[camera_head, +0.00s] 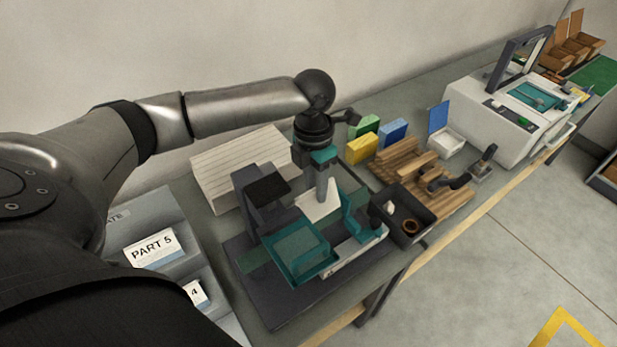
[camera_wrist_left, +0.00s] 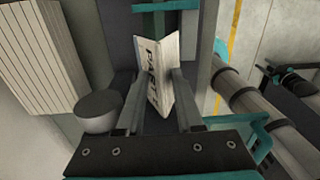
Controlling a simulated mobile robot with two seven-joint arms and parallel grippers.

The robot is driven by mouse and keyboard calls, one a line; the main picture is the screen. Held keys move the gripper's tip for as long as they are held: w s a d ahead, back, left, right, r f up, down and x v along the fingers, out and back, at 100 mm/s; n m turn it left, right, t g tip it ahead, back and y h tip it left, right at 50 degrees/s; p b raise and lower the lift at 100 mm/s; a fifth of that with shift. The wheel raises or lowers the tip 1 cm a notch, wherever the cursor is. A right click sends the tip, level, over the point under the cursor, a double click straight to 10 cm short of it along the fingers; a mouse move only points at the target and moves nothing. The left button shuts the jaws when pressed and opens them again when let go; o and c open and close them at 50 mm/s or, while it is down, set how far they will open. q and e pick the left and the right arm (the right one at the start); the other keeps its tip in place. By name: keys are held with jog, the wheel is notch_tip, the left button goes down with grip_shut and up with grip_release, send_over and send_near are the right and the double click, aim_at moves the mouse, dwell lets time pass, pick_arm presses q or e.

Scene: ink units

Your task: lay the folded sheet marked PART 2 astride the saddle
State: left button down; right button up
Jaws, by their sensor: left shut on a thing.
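My left gripper (camera_head: 323,195) hangs over the bench machine, fingers down. In the left wrist view its two fingers (camera_wrist_left: 157,112) are shut on a folded white sheet (camera_wrist_left: 160,70). The sheet opens in a V, and the letters "PART" show on one face; the number is hard to read. In the head view the sheet (camera_head: 312,208) is a white patch beside the fingers. The machine has a dark upright (camera_head: 262,200) and a teal tray (camera_head: 300,252). I cannot clearly pick out the saddle; teal and dark green parts (camera_wrist_left: 155,20) lie beyond the sheet.
A stack of white sheets (camera_head: 235,165) stands behind the machine. Grey holders with a "PART 5" label (camera_head: 151,249) are at the left. A dark tray (camera_head: 404,222), a slatted wooden board (camera_head: 400,168) and colored boxes (camera_head: 362,148) crowd the right. A white machine (camera_head: 495,130) stands farther along.

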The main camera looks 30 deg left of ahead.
pick_arm(q)
jog(key=shift+a+f+m, duration=0.1)
jog(key=shift+a+m, duration=0.05)
jog(key=shift+m, duration=0.15)
notch_tip(320, 180, down, 5)
jog(key=b, duration=0.5)
jog(key=shift+b, duration=0.35)
jog(key=shift+f+b, duration=0.6)
jog(key=shift+f, duration=1.25)
jog(key=shift+f, duration=0.15)
jog(key=shift+c, duration=2.4)
grip_release()
